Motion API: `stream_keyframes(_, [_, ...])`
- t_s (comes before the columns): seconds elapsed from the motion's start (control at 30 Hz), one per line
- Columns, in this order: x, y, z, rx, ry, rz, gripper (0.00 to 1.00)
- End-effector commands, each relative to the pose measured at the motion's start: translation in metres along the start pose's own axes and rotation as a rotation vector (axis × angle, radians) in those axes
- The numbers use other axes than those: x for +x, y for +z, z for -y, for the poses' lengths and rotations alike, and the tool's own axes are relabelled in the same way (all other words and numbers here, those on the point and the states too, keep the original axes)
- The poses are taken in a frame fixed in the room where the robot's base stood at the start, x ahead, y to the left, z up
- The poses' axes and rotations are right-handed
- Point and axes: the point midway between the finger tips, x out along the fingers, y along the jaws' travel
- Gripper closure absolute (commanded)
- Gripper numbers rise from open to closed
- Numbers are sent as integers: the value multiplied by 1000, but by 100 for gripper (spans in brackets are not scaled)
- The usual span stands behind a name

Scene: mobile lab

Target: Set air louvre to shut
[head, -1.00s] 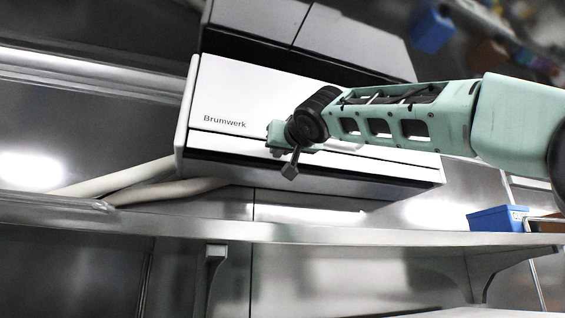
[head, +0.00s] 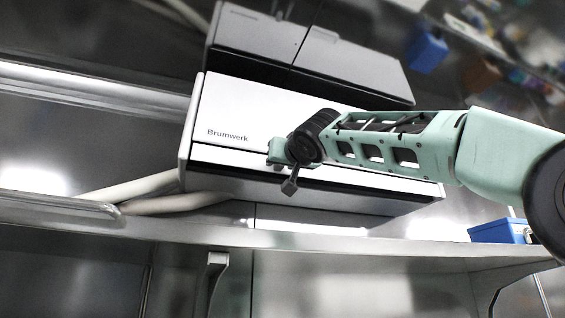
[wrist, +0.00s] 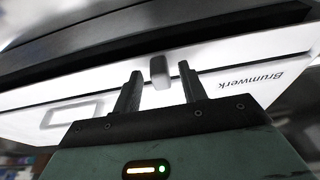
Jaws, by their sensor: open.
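The white Brumwerk unit (head: 225,110) hangs tilted in the head view, with a long white strip (head: 225,157) along its lower front that seems to be the louvre. A dark band runs below the strip. The wrist view shows the unit's white front (wrist: 225,75) upside down, with a small grey tab (wrist: 160,73) sticking out. My gripper (wrist: 161,82) is open, one finger on each side of the tab, with visible gaps. In the head view my gripper (head: 284,172) is at the lower front; my own wrist hides part of the strip. Contact cannot be told.
A metal shelf (head: 330,246) runs below the unit, with a blue box (head: 497,231) at its right. Pale hoses (head: 130,190) leave the unit's left side. A darker grey cabinet (head: 260,40) is above it. A rectangular outline (wrist: 72,112) marks the front.

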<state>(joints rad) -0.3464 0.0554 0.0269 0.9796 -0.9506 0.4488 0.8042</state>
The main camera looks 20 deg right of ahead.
Motion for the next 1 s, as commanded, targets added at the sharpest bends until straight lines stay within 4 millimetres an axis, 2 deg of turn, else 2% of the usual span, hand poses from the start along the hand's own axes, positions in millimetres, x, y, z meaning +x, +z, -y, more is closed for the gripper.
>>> stream_keyframes(0.13, [-7, 2, 0, 1, -1, -1, 58])
stream_keyframes(0.23, [-21, 4, 0, 2, -2, -2, 58])
stream_keyframes(0.7, [-128, 5, 0, 1, -1, -3, 58])
stream_keyframes(0.83, [-152, 4, -1, 1, 0, -2, 58])
stream_keyframes(1.0, [-169, 2, 0, 1, 0, -1, 58])
